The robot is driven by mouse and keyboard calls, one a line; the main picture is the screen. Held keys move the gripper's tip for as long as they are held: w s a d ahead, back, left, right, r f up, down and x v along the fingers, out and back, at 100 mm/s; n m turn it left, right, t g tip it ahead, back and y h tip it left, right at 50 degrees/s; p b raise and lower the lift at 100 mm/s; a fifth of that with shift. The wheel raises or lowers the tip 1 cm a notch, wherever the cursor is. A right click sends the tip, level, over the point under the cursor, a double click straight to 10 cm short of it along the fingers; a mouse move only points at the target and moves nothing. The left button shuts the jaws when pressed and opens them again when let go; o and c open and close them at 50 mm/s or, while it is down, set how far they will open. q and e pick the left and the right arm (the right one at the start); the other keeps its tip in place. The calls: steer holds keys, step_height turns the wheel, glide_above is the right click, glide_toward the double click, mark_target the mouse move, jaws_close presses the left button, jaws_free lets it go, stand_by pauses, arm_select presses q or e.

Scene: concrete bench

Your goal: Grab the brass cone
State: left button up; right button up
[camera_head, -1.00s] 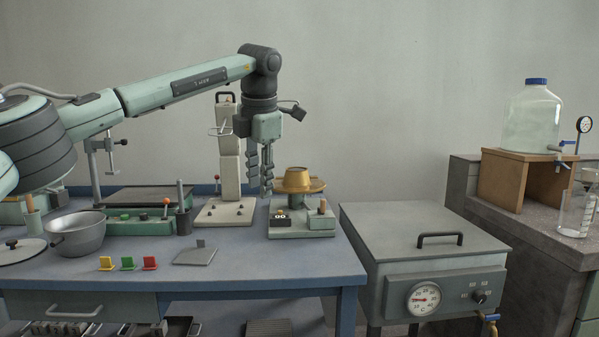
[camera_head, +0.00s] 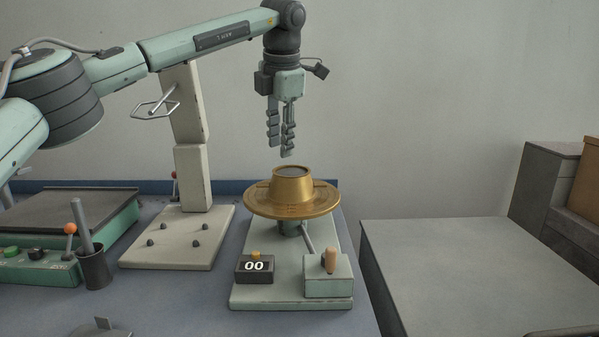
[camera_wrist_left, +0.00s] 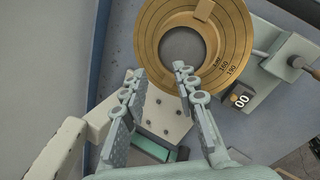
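The brass cone (camera_head: 292,188) stands upright on a round brass disc (camera_head: 257,204) of a small pale-green bench device. In the left wrist view, the cone (camera_wrist_left: 215,42) shows from above as a ring around a dark round opening. My left gripper (camera_head: 281,149) points down just above the cone, apart from it in the head view. In the left wrist view, its fingers (camera_wrist_left: 160,70) are spread with nothing between them, and the cone's opening lies just beyond the fingertips. My right gripper is in neither view.
The device's base carries a counter (camera_head: 254,268) reading 00 and a box with a handle (camera_head: 329,272). A pale post on a plate (camera_head: 193,180) stands left of the disc. A dark cup (camera_head: 94,268) is further left. A grey box top (camera_head: 450,265) lies to the right.

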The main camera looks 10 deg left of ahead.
mark_target(282, 167)
arm_select(q)
steer(key=x, duration=0.2)
steer(key=shift+w+f, duration=0.2)
steer(key=shift+w, duration=0.05)
steer(key=shift+w+f, duration=0.1)
steer(key=shift+f, duration=0.15)
steer(key=x, duration=0.4)
steer(key=shift+w+f+p, duration=0.1)
steer(key=shift+f+p, duration=0.15)
steer(key=shift+p, duration=0.1)
steer(key=shift+c, duration=0.7)
steer(key=c, duration=0.5)
jaws_close()
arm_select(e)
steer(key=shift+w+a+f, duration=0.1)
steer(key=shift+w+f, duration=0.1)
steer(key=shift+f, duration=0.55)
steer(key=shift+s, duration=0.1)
